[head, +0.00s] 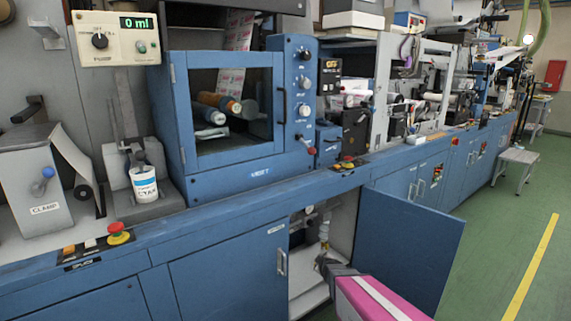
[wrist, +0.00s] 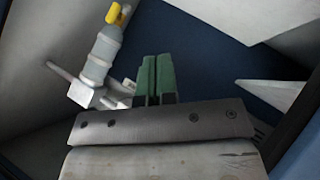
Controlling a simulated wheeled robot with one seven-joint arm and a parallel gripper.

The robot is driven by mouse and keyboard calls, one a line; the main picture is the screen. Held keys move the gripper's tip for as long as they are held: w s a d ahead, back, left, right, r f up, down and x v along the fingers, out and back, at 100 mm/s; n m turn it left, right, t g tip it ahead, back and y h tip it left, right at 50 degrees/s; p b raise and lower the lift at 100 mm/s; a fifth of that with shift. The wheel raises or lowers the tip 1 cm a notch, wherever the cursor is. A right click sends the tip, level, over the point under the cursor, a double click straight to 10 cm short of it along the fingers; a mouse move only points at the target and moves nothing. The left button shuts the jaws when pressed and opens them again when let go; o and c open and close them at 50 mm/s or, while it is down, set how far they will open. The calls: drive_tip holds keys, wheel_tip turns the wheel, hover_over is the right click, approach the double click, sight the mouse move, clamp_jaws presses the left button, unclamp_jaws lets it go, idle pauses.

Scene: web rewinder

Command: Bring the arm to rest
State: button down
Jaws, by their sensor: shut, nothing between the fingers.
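My arm, with a pink cover, reaches from the bottom right of the head view to the open lower cupboard (head: 312,222) of the blue machine. My gripper (head: 322,262) is at the cupboard opening, small and partly lost against the inside. In the wrist view, the two green-padded fingers of my gripper (wrist: 155,72) stand side by side, shut, with nothing seen between them. A pale fitting with a yellow handle (wrist: 115,14) is to the left of the fingers and looks apart from them. In the head view, pipework (head: 324,228) shows inside the cupboard.
The blue cupboard door (head: 408,245) hangs open to the right of my arm. A closed cupboard door (head: 228,280) is to the left.

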drive_tip(key=s+d+r+m+g, duration=0.1)
drive_tip(key=s+r+m+g, duration=0.4)
drive_tip(key=s, duration=0.7)
drive_tip(key=s+r+m+g, duration=0.5)
drive_tip(key=s+r, duration=0.4)
drive_tip(key=s, duration=0.2)
drive_tip(key=shift+s+d+r+g, duration=0.15)
drive_tip(key=shift+s+d+g, duration=0.15)
drive_tip(key=shift+s+d, duration=0.05)
